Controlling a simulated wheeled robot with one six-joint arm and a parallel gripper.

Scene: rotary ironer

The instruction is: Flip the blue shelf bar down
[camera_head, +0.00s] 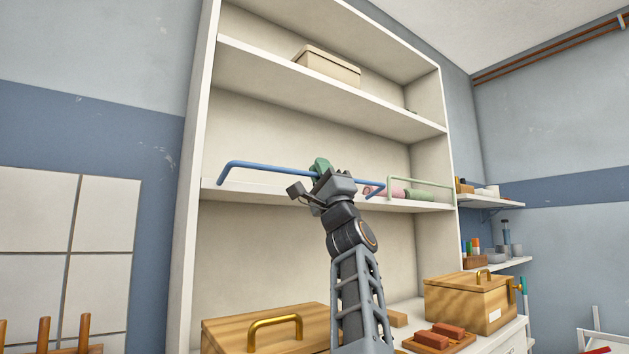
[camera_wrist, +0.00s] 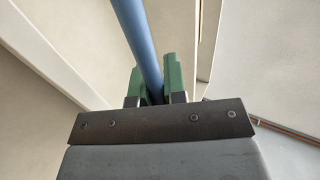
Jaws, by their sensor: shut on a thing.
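The blue shelf bar (camera_head: 265,169) runs across the front of the middle shelf (camera_head: 255,191) in the head view, raised above the shelf's front edge, with bent ends at left and right. My gripper (camera_head: 322,166) is at the bar's middle, with green fingers around it. In the wrist view the blue bar (camera_wrist: 138,40) passes between the two green fingers of my gripper (camera_wrist: 153,85), which are shut on it. Part of the bar is hidden behind my gripper.
A light green bar (camera_head: 420,182) stands at the shelf's right, in front of pink (camera_head: 386,194) and green rolls. A beige box (camera_head: 327,66) sits on the upper shelf. Below are wooden boxes with handles (camera_head: 265,330) (camera_head: 470,298) and reddish blocks (camera_head: 440,337).

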